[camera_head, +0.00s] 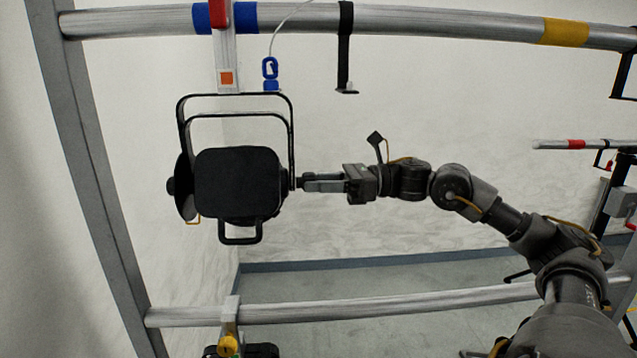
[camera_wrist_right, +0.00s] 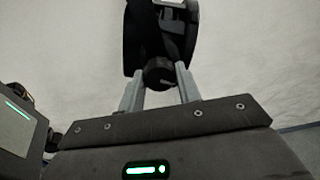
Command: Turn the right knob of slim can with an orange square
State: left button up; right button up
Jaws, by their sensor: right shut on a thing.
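The slim can (camera_head: 238,182) is a black lamp hanging in a black yoke from the upper bar in the head view. An orange square (camera_head: 226,78) is on the white clamp above it. The can also shows in the right wrist view (camera_wrist_right: 150,40). My right gripper (camera_head: 303,183) reaches in from the right and is at the can's right side. In the right wrist view, its two fingers (camera_wrist_right: 159,84) are shut on the dark round right knob (camera_wrist_right: 158,73). The knob is mostly hidden by the fingers in the head view. My left gripper is not in view.
A metal upper bar (camera_head: 400,22) with blue, red and yellow bands crosses the top. A blue clip (camera_head: 270,72) on a cable and a black strap (camera_head: 345,45) hang beside the yoke. A lower bar (camera_head: 400,302) and another fixture (camera_head: 232,345) are below.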

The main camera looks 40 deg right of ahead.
jog(key=shift+r+m+b, duration=0.1)
jog(key=shift+m+b, duration=2.2)
jog(key=shift+m, duration=6.5)
jog(key=o, duration=1)
